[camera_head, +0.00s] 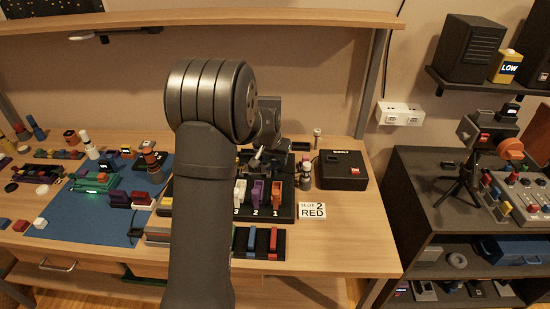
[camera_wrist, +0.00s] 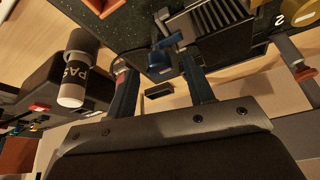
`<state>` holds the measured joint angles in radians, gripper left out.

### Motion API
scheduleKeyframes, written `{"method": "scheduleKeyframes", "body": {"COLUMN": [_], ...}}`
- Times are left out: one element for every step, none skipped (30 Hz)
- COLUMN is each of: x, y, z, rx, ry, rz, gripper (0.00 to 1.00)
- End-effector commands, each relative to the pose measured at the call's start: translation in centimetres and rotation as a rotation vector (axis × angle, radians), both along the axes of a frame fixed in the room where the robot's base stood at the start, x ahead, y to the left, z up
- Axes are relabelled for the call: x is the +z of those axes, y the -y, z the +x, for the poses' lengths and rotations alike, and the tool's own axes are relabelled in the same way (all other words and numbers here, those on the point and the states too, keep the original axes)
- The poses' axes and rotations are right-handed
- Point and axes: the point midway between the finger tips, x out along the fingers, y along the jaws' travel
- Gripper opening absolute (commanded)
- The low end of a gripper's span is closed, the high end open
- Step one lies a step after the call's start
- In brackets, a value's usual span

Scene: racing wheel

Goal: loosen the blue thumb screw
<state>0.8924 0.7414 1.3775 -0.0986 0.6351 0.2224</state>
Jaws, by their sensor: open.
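The blue thumb screw (camera_wrist: 167,43) shows in the wrist view as a small blue winged piece beside a dark ribbed block (camera_wrist: 210,30). My gripper (camera_wrist: 157,66) is open, its two dark blue-grey fingers pointing up the picture towards the screw. The screw sits just beyond the fingertips, closer to the right finger. I cannot tell whether that finger touches it. In the head view my arm covers the middle of the bench, and I cannot make out the screw there.
A capped cylinder (camera_wrist: 75,75) stands left of the fingers in the wrist view. In the head view, a black supply box (camera_head: 342,170) and a "SLOT 2 RED" card (camera_head: 312,211) lie right of my arm. A blue mat (camera_head: 95,215) with several parts lies left.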

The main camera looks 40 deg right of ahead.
Motion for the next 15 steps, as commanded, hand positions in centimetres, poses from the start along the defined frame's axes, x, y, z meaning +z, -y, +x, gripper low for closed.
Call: {"method": "scheduleKeyframes", "body": {"x": [-0.08,-0.09,-0.09,-0.09,-0.08,-0.07,-0.07,-0.07,-0.06,-0.06,-0.06,-0.06,-0.06,-0.05,-0.05], "y": [0.04,0.05,0.05,0.05,0.04,0.04,0.04,0.04,0.04,0.04,0.04,0.04,0.04,0.03,0.03], "z": [0.01,0.02,0.02,0.02,0.01,0.01,0.01,0.01,0.01,0.01,0.01,0.01,0.01,0.01,0.01], "rx": [0.000,0.000,0.000,0.000,0.000,0.000,0.000,0.000,0.000,0.000,0.000,0.000,0.000,0.000,0.000], "ry": [0.000,0.000,0.000,0.000,0.000,0.000,0.000,0.000,0.000,0.000,0.000,0.000,0.000,0.000,0.000], "rz": [0.000,0.000,0.000,0.000,0.000,0.000,0.000,0.000,0.000,0.000,0.000,0.000,0.000,0.000,0.000], "gripper": [0.48,0.48,0.48,0.48,0.48,0.48,0.48,0.44,0.36,0.30,0.25,0.17,0.11,0.05,0.03]}}
